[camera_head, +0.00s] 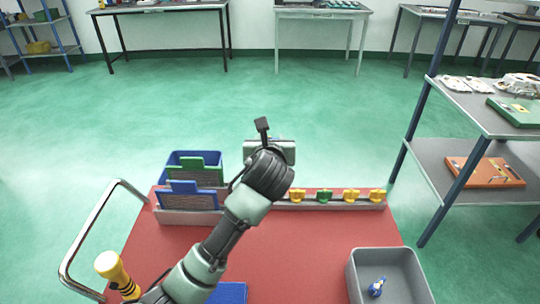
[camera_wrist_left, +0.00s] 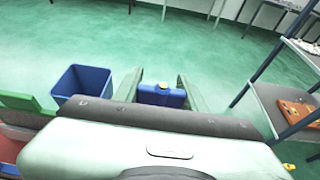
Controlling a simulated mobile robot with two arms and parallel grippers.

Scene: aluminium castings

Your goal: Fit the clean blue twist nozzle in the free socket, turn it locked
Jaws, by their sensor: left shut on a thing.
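My left gripper (camera_head: 270,150) is stretched out over the far edge of the red-topped cart. A rail (camera_head: 338,204) along the cart's far edge carries yellow nozzles (camera_head: 351,195) and a green one (camera_head: 324,196). My arm covers the rail's left part; I cannot make out a free socket. Another blue piece (camera_head: 376,288) lies in the grey bin (camera_head: 353,277).
A blue bin (camera_head: 213,156) and green and blue panels (camera_head: 187,188) stand at the cart's far left. A yellow-and-black tool (camera_head: 112,268) stands near the metal handle (camera_head: 78,240). A shelf (camera_head: 470,150) rises at the right. The red top (camera_head: 300,262) is clear in the middle.

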